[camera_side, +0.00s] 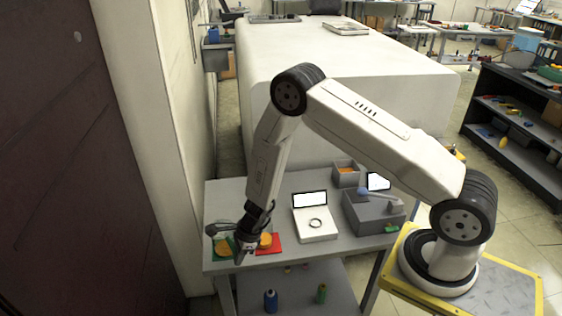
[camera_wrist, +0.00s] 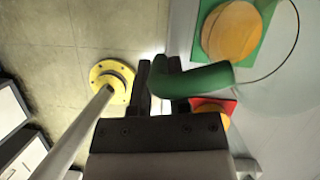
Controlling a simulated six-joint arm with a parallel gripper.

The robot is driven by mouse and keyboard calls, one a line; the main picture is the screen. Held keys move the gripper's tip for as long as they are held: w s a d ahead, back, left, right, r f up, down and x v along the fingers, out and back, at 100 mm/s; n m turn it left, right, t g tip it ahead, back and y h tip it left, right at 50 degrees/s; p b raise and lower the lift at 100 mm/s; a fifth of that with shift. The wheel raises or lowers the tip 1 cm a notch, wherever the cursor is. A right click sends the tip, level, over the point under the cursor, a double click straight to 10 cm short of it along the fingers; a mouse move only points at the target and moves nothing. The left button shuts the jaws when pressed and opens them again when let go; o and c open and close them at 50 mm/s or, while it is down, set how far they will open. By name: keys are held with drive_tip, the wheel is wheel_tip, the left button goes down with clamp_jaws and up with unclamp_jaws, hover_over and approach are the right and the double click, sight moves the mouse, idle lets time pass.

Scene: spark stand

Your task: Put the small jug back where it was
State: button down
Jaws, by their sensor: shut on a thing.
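My gripper (camera_wrist: 155,80) is shut on the green curved handle of a see-through small jug (camera_wrist: 198,80), as the wrist view shows. The jug's clear body reaches to the right, and its thin dark rim curves across the upper right. In the side view my gripper (camera_side: 245,250) points down near the front left of the grey table, and I cannot make out the jug's outline there. A green mat (camera_wrist: 198,20) with an orange disc (camera_wrist: 232,38) shows beyond the handle. A red mat (camera_wrist: 232,104) with another orange disc is partly hidden by the handle.
On the grey table (camera_side: 345,248) stand a white box with an open lid (camera_side: 316,228), a grey box (camera_side: 372,212) and a small bin (camera_side: 345,178). Bottles (camera_side: 270,300) are on the shelf below. A yellow round base (camera_wrist: 112,80) with a pole stands on the floor.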

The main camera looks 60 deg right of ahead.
drive_tip(key=c, duration=0.6)
unclamp_jaws()
drive_tip(key=shift+v, duration=6.1)
